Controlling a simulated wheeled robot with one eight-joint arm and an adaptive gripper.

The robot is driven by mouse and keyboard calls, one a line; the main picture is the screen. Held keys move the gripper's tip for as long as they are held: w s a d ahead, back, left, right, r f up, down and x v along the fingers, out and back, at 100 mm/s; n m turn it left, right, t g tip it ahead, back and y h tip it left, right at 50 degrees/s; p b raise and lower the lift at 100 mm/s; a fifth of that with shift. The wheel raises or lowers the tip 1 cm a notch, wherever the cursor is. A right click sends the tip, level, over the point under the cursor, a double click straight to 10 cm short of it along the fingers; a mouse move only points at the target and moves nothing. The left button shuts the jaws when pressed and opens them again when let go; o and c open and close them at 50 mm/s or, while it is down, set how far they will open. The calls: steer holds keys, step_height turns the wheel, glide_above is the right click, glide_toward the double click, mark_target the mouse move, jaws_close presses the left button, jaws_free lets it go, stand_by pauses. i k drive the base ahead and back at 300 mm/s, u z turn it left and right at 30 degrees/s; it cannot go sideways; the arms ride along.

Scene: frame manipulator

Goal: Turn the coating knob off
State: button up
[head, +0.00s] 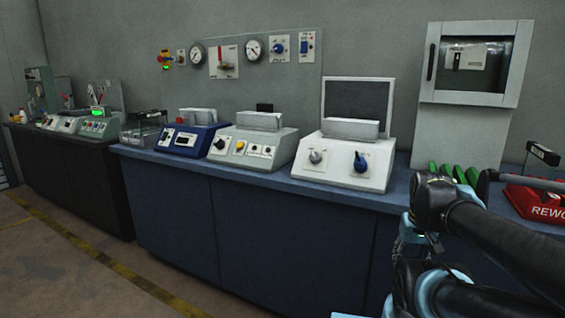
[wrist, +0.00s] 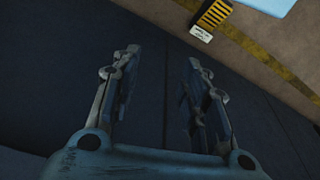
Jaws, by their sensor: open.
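Several knobs show in the head view, and no label is readable to tell which is the coating knob. A blue knob (head: 360,160) and a grey knob (head: 316,157) sit on the sloped front of the white console with a dark screen (head: 357,98). A black knob (head: 220,143) sits on the smaller white console left of it. Another blue knob (head: 278,48) is on a wall plate. My gripper (wrist: 162,57) is open and empty in the wrist view, over the dark cabinet front and apart from every knob.
The consoles stand on a long blue bench (head: 270,182). A white cabinet with a window (head: 475,57) stands at the right, with green items (head: 455,173) below and a red bin (head: 540,208) beside them. Open floor (head: 70,270) lies front left.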

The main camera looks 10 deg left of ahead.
mark_target(220, 144)
steer(key=u, duration=1.35)
